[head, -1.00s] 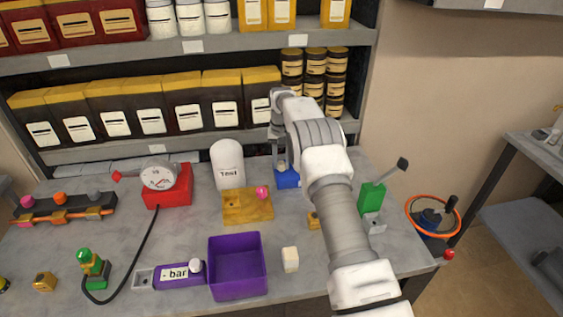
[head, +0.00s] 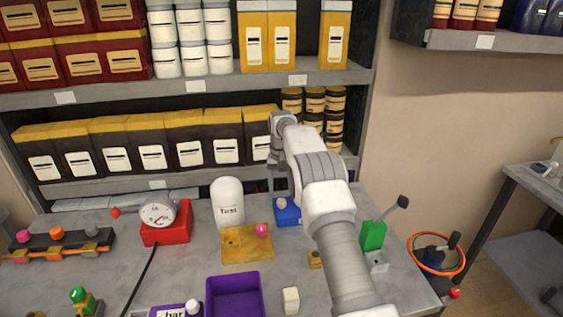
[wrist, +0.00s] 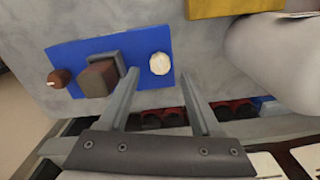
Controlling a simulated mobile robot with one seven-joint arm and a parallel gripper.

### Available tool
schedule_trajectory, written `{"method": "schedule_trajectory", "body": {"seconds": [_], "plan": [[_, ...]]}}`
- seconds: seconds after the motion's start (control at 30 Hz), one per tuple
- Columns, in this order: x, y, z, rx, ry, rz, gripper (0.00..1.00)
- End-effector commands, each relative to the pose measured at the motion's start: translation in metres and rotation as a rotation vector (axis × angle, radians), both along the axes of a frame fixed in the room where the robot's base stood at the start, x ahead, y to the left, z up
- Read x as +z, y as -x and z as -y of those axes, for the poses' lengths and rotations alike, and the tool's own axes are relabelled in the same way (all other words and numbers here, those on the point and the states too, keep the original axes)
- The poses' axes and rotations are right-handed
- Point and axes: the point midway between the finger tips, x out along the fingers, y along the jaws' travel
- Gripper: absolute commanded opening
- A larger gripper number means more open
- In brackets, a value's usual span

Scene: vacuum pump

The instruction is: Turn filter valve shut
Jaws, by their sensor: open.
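A blue unit (head: 289,214) with a pale round knob (head: 281,203) stands at the back of the bench, partly hidden by my arm. In the wrist view its blue plate (wrist: 82,54) carries the pale knob (wrist: 160,63), a brown block (wrist: 97,80) and a small brown knob (wrist: 59,78). My gripper (wrist: 159,74) is open, its fingertips on either side of the pale knob in the picture. The gap in depth is unclear. A green unit with a dark lever (head: 373,235) stands at the right. No label shows which is the filter valve.
The white "Test" cylinder (head: 228,204) and a wooden block with a pink knob (head: 246,243) stand left of the blue unit. A red gauge (head: 165,222) is further left. Loaded shelves (head: 200,84) rise close behind. An open purple box (head: 233,297) is in front.

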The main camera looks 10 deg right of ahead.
Motion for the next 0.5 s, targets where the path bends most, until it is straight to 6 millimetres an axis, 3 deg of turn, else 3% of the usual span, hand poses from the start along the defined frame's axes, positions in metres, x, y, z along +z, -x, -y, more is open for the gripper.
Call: {"method": "schedule_trajectory", "body": {"seconds": [0.03,0.3,0.5], "plan": [[0.015,-0.001,0.000,0.000,0.000,0.005,0.65],[0.083,-0.001,0.000,-0.001,0.000,0.004,0.65],[0.118,0.000,0.000,-0.001,0.000,0.001,0.65]]}}
